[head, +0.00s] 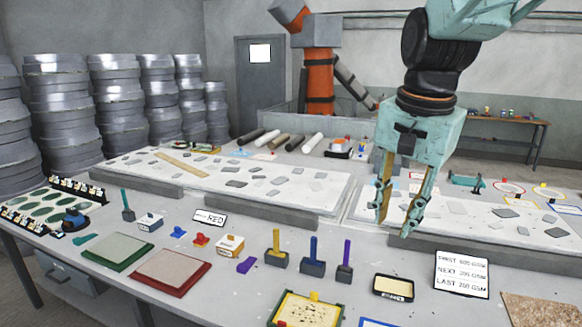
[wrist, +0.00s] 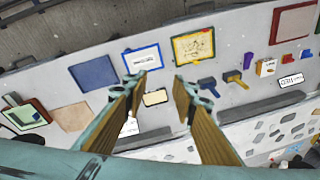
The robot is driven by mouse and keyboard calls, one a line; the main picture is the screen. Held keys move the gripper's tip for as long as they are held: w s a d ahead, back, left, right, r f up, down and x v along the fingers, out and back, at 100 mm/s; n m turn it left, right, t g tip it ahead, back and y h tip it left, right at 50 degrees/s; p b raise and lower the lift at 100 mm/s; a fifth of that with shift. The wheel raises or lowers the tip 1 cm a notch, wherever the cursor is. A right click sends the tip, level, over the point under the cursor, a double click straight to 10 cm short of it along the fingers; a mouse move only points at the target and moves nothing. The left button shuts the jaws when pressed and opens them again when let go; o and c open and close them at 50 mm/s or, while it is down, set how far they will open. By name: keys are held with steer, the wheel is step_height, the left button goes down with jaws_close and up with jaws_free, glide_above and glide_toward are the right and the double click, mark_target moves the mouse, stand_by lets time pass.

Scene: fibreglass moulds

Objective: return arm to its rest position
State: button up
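My gripper (head: 398,205) hangs from my teal arm at the right of the head view, above the boundary between the white mould surface and the front table. Its two fingers are apart with nothing between them. No object is held.
The front table carries a yellow-framed board (head: 307,309), several upright-handled tools (head: 312,262), a small black tray (head: 393,288), a label sign (head: 462,274), and red (head: 168,272) and green (head: 117,251) framed panels. An orange robot arm (head: 319,75) stands behind. Air around my gripper looks free.

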steer(key=s+f+n+t+b, duration=0.1)
steer(key=s+n, duration=0.7)
steer(key=s, duration=2)
steer(key=shift+f+n+t+b, duration=0.3)
steer(key=shift+f+b, duration=0.2)
steer(key=shift+f, duration=0.85)
